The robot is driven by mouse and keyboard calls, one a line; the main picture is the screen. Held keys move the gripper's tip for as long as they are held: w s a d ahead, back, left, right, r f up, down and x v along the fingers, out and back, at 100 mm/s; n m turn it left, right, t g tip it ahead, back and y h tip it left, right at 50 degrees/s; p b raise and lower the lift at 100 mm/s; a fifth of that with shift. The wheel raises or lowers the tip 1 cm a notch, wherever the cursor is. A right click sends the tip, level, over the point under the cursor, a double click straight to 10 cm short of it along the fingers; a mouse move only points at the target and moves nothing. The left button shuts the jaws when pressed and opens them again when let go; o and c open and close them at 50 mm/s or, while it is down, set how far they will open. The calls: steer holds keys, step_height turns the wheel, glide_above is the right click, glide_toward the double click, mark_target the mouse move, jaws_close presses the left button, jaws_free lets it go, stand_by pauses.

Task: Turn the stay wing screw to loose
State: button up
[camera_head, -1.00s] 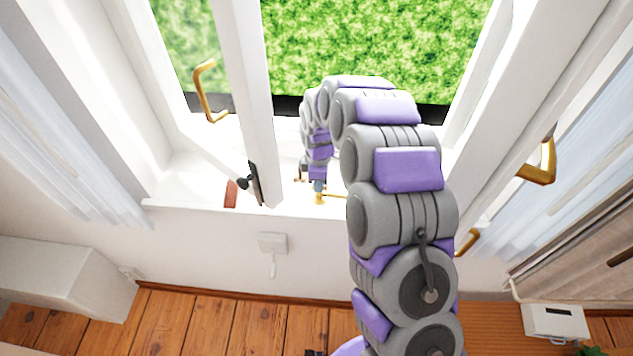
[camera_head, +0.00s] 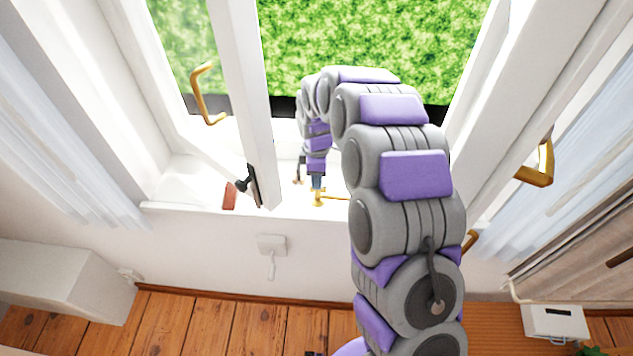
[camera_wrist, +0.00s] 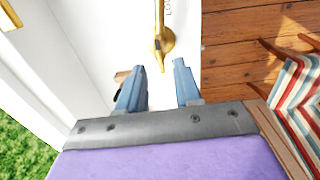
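The brass wing screw (camera_wrist: 163,42) is at the near end of the brass stay (camera_wrist: 158,12) on the white window sill. In the head view the brass fitting (camera_head: 318,201) shows on the sill just below my gripper (camera_head: 317,184). In the wrist view my gripper (camera_wrist: 158,72) has its two blue fingers apart, with nothing held between them. The screw lies just past the fingertips, roughly in line with the gap; I cannot tell whether a finger touches it.
A window sash (camera_head: 243,105) with a brass handle (camera_head: 204,95) stands left of my arm. A reddish block (camera_head: 230,195) lies on the sill (camera_head: 175,195). Another brass handle (camera_head: 540,165) is at right. A striped fabric seat (camera_wrist: 300,95) is below on the wooden floor.

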step_height(320, 180, up, 14)
steer(key=shift+d+f, duration=0.2)
stand_by(0.5)
